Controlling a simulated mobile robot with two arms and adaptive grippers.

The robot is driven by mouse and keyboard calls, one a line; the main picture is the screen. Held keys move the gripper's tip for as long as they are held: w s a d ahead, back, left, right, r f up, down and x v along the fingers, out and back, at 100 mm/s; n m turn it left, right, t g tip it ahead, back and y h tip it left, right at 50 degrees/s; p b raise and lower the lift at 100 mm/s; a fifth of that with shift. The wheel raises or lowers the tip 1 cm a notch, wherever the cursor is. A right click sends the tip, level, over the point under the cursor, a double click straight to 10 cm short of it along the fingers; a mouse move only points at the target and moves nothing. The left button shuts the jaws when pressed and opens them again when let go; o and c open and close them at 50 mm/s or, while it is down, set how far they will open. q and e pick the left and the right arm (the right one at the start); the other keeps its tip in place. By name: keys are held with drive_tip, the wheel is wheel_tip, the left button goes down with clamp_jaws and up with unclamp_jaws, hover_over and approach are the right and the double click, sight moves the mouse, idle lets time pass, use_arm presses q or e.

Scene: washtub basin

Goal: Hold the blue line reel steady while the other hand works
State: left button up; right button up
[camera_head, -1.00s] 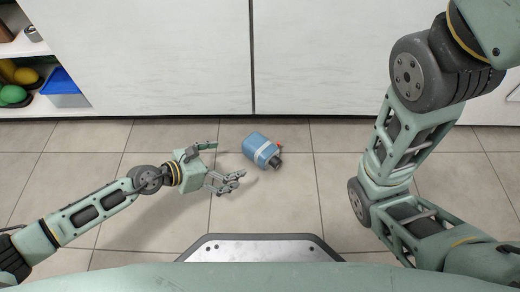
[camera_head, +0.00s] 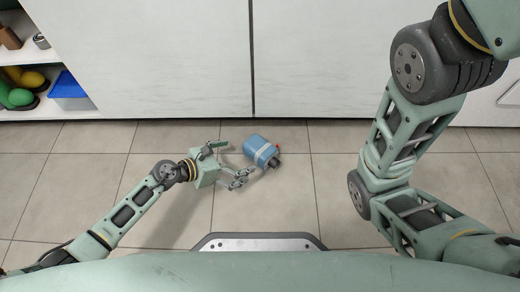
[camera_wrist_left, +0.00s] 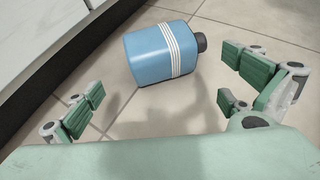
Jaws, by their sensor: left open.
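A blue bottle-like object (camera_head: 261,151) with a pale striped band and a dark cap lies on its side on the tiled floor. It matches the blue line reel best, though it looks like a bottle. It also shows in the left wrist view (camera_wrist_left: 161,54), ahead of the fingers. My left gripper (camera_head: 235,163) is open and empty, just left of the blue object, its fingers pointing towards it. In the left wrist view the green-padded fingers (camera_wrist_left: 160,103) are spread wide, with bare floor between them. My right arm shows at the right, but its gripper is out of view.
White cabinet fronts (camera_head: 160,60) stand behind the blue object. An open shelf at the far left holds a blue bin (camera_head: 72,98) and green and yellow items (camera_head: 22,88). The tiled floor (camera_head: 290,205) around the object is clear.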

sight(250, 155)
use_arm(q)
drive_tip(key=b+x, duration=0.3)
drive_tip(key=x, duration=0.6)
drive_tip(key=shift+b, duration=0.3)
drive_tip(key=shift+a, duration=0.15)
drive_tip(key=c, duration=0.7)
drive_tip(key=shift+f, duration=0.1)
